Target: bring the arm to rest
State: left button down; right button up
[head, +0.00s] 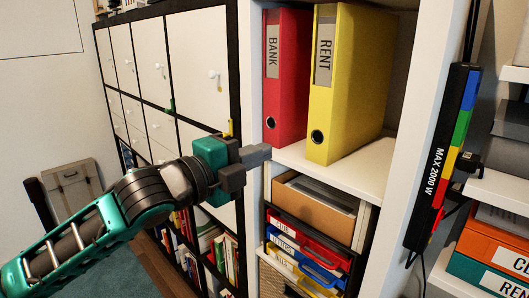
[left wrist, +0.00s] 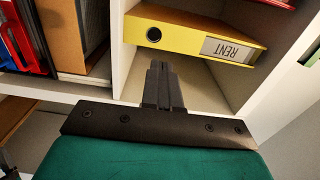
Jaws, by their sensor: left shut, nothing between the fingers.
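My left gripper (head: 254,157) is shut and empty in the head view. It hangs in front of the shelf, to the left of the binders, and its arm comes in from the lower left. In the left wrist view my left gripper (left wrist: 162,72) shows its fingers closed together, pointing toward the shelf opening. My right gripper is in neither view.
A red BANK binder (head: 287,85) and a yellow RENT binder (head: 345,90) stand upright on the white shelf (head: 350,170). Below are a brown box (head: 315,208) and several coloured cases. A power strip (head: 441,150) hangs at right. A cabinet (head: 135,70) stands at left.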

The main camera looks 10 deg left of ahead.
pick_arm(q)
jog(key=s+a+f+n+g+y, duration=0.1)
jog(key=s+f+n+y, duration=0.1)
jog(key=f+n, duration=0.75)
jog(key=s+a+f+n+y, duration=0.1)
jog(key=s+f+n+y, duration=0.2)
jog(key=f, duration=1.2)
jog(key=s+a+f+n+g+y, duration=0.3)
jog(key=s+f+n, duration=0.6)
jog(key=s+f, duration=0.6)
notch_tip(320, 180, down, 2)
jog(key=shift+s+a+f, duration=0.15)
jog(key=shift+a+f, duration=0.1)
jog(key=shift+a, duration=0.25)
jog(key=shift+n, duration=0.25)
